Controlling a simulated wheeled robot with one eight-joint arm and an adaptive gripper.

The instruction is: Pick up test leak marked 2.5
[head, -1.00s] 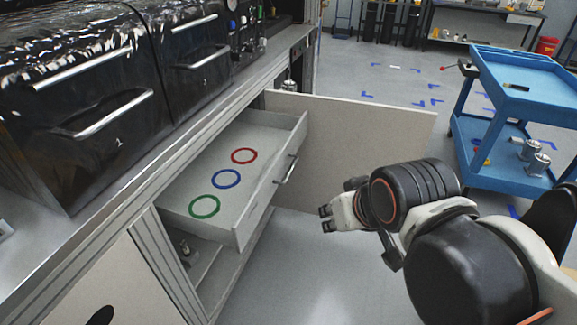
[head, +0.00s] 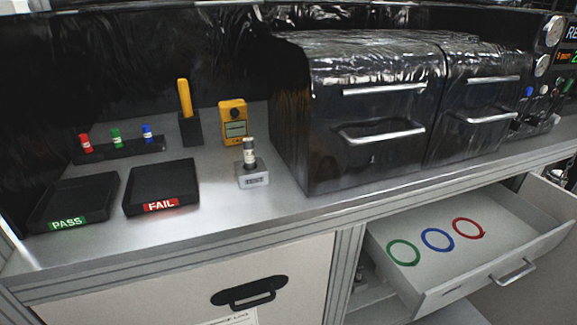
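Three small capped pieces stand in a black rack (head: 120,150) at the back left of the bench: a red one (head: 85,143), a green one (head: 116,138) and a blue one (head: 147,133). They have pale label bands, too small to read. A metal cylinder on a grey labelled block (head: 251,170) stands right of the trays; its marking is also unreadable. I cannot tell which piece is marked 2.5. My gripper is not in the current view.
Black trays labelled PASS (head: 72,203) and FAIL (head: 160,188) lie in front of the rack. A yellow meter (head: 233,122) and a yellow-handled tool (head: 185,98) stand behind. Black cabinets (head: 360,120) fill the right. An open drawer (head: 480,265) holds green, blue and red rings.

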